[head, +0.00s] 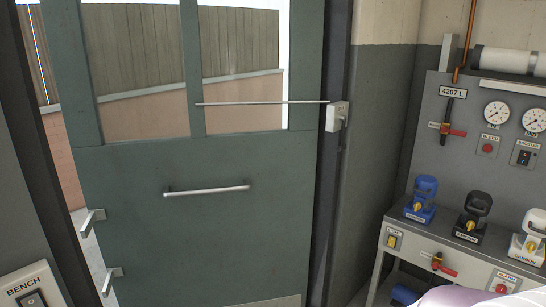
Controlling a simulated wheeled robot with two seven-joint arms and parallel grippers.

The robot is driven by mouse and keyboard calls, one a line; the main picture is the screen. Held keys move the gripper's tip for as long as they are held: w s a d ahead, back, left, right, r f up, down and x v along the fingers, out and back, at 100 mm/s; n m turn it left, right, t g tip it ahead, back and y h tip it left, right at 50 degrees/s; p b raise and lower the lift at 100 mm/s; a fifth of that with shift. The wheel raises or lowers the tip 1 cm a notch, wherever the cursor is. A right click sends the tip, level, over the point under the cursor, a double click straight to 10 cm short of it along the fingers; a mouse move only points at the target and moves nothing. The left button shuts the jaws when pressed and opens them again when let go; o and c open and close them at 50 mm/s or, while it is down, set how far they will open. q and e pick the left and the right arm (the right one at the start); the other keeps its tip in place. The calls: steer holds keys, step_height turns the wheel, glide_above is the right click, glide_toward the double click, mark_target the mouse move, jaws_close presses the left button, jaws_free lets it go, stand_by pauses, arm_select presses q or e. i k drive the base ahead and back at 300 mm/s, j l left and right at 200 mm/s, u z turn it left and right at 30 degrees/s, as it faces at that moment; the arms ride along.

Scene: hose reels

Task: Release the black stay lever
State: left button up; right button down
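No part marked as a stay lever can be read. A black unit (472,214) with a looped top and a yellow knob stands on the bench at the right, between a blue unit (422,198) and a white unit (529,236) of like shape. A thin metal rod (262,103) runs across the green door (215,225) to a pale box (337,117) at the right door post; I see no black lever clearly on it. Neither of my grippers is in view.
The door stands ajar, with an open gap at its left edge. It has a bar handle (206,191) and two levers (93,221) at the left. A grey panel (470,100) at the right carries gauges, valves and a breaker switch. A pale shape covers the bottom right corner.

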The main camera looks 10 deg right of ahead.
mark_target(342, 118)
steer(key=i, duration=1.2)
